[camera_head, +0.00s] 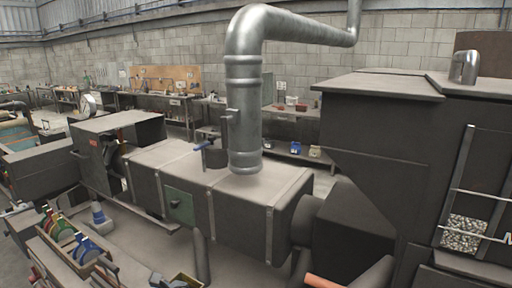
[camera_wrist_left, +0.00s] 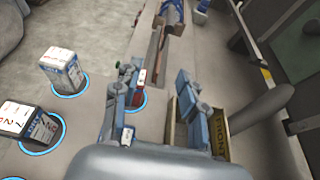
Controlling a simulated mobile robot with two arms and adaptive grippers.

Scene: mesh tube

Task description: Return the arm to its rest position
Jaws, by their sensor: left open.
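My left gripper (camera_wrist_left: 157,76) is open in the left wrist view, with its two blue-grey fingers apart. A small red object (camera_wrist_left: 141,80) shows beside the left finger, over a blue ring on the surface; I cannot tell whether it touches the finger. A tan open box (camera_wrist_left: 220,125) with lettering lies beside and partly behind the right finger. In the head view a box edge shows at the bottom with blue-grey parts over it, perhaps my left gripper. My right gripper is in neither view.
Two labelled containers, one upright (camera_wrist_left: 62,70) and one nearer (camera_wrist_left: 28,120), stand on blue rings left of the gripper. In the head view, a rack with coloured discs (camera_head: 72,238) is at lower left. A dark duct (camera_head: 238,208) and a metal pipe (camera_head: 243,115) fill the middle.

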